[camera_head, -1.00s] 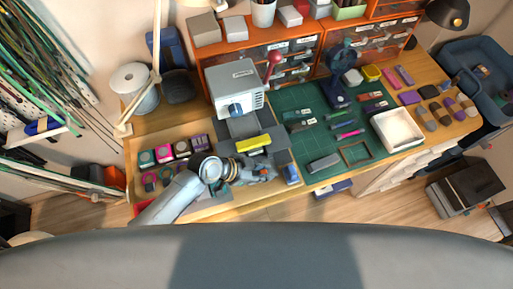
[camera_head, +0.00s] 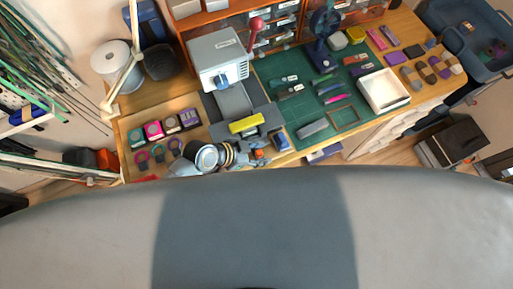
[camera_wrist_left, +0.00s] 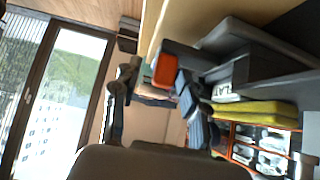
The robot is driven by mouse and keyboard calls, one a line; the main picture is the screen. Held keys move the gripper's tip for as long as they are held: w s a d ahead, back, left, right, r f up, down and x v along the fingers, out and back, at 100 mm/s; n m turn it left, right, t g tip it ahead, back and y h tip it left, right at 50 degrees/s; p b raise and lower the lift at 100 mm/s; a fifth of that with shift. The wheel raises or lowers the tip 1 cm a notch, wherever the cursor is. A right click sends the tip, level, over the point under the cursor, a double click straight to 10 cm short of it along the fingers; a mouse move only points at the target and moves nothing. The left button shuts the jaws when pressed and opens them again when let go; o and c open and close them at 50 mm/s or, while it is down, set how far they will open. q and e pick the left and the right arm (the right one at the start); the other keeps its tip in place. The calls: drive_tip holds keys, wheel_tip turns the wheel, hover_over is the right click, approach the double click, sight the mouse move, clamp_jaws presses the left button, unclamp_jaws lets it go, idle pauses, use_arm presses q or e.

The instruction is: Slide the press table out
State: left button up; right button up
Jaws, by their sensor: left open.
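The press (camera_head: 218,58) is a pale grey box with a blue part at its front and a red-knobbed lever. Its grey table (camera_head: 235,98) lies below and in front of it, with a yellow bar (camera_head: 246,123) at the front edge. The yellow bar also shows in the left wrist view (camera_wrist_left: 256,113), beside a dark grey block. My left gripper (camera_head: 258,150) is open and empty at the bench's front edge, just in front of the yellow bar and apart from it. Its fingertips are small and hard to make out. My right gripper is not in view.
A green cutting mat (camera_head: 300,100) with tools lies right of the press, with a white tray (camera_head: 384,91) beyond. Small coloured boxes (camera_head: 153,131) stand on the left. A dark box (camera_head: 452,143) stands right of the bench.

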use_arm(q)
drive_tip(key=v, duration=1.2)
idle(0.5)
